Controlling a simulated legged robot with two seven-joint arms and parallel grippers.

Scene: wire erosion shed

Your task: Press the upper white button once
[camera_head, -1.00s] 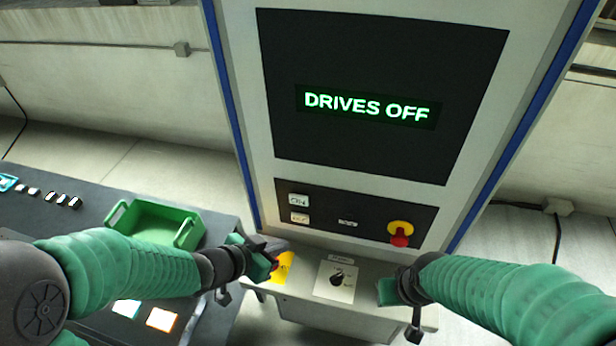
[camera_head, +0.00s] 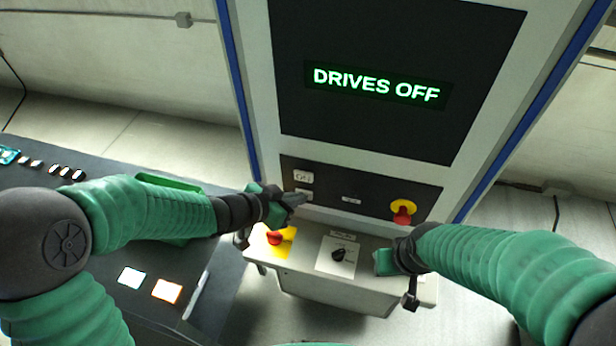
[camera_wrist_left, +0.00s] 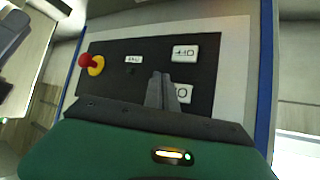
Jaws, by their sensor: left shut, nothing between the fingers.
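The upper white button (camera_head: 303,176) is on the dark control panel, marked with what looks like ON. The lower white button (camera_head: 303,192) is just below it, partly covered by my left gripper (camera_head: 301,198). My left gripper is shut and empty, its tips close in front of the panel; contact cannot be told. The left wrist view is turned over: the upper button (camera_wrist_left: 184,94) shows below the lower one (camera_wrist_left: 185,53), partly hidden by the shut fingers (camera_wrist_left: 163,77). My right gripper (camera_head: 384,263) is by the console's right side; its jaws are unclear.
A red knob on a yellow base (camera_head: 403,211) sits at the panel's right. The ledge below has a red button on yellow (camera_head: 278,239) and a black rotary switch (camera_head: 339,254). The screen (camera_head: 376,84) reads DRIVES OFF. A green bin (camera_head: 168,182) stands left, behind my arm.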

